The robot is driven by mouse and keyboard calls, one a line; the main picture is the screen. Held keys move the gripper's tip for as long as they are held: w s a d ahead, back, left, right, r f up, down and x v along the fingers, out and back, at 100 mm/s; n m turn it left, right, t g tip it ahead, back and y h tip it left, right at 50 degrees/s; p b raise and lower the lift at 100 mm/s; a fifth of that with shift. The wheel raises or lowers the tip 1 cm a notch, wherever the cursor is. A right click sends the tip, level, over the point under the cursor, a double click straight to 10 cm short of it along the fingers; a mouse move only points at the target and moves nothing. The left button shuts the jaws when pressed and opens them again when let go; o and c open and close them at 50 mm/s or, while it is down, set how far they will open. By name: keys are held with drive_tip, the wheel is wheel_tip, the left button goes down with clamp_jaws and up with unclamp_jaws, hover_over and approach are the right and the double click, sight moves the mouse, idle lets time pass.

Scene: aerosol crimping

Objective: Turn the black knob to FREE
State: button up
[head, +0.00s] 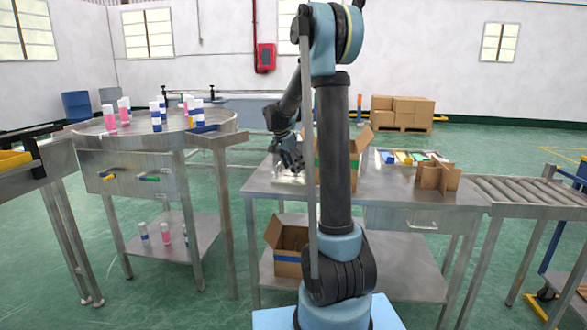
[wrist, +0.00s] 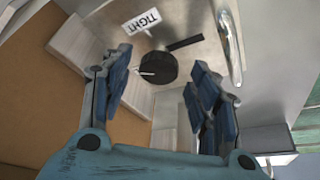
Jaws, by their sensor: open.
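The black knob (wrist: 160,67) is a round dark disc on a pale metal panel in the wrist view, with a white pointer line on its left side. A white label reading TIGHT (wrist: 142,20) is above and left of it. No FREE label is readable. My gripper (wrist: 158,73) is open, with one blue finger on each side of the knob in the picture. Whether the fingers touch it cannot be told. In the head view my gripper (head: 290,155) is over the middle table, and I cannot make out the knob.
A dark bar (wrist: 184,43) lies beside the knob, and a shiny handle (wrist: 230,45) is farther right. In the head view an open cardboard box (head: 361,146) stands behind my arm on the steel table (head: 405,195). A round table (head: 222,121) with spray cans is left.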

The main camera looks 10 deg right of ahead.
drive_tip(key=shift+d+f, duration=0.15)
drive_tip(key=shift+f, duration=0.15)
drive_tip(key=shift+c, duration=0.3)
drive_tip(key=c, duration=1)
drive_tip(key=shift+s+d+n+t+y, duration=0.1)
drive_tip(key=shift+n+t+y, duration=0.25)
drive_tip(key=shift+n, duration=0.8)
drive_tip(key=shift+n+t+y, duration=0.25)
drive_tip(key=shift+n+t, duration=0.1)
drive_tip(key=shift+n, duration=0.8)
